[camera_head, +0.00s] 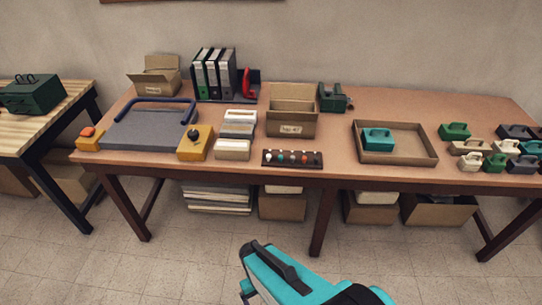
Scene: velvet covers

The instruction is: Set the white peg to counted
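A dark peg board (292,165) lies at the front edge of the long table, left of its middle. Several small pegs stand in a row along it. Any markings on the board are too small to read. A teal and black part of my arm (275,272) shows at the bottom centre, below and in front of the table edge, well apart from the board. No gripper fingers can be made out.
Behind the board stands a cardboard box (291,128); left of it are stacked cards (234,148) and a grey pad with a blue bar (148,128). Right are a shallow tray (412,156) holding a teal handled block (378,139), and several more blocks. Boxes sit under the table.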

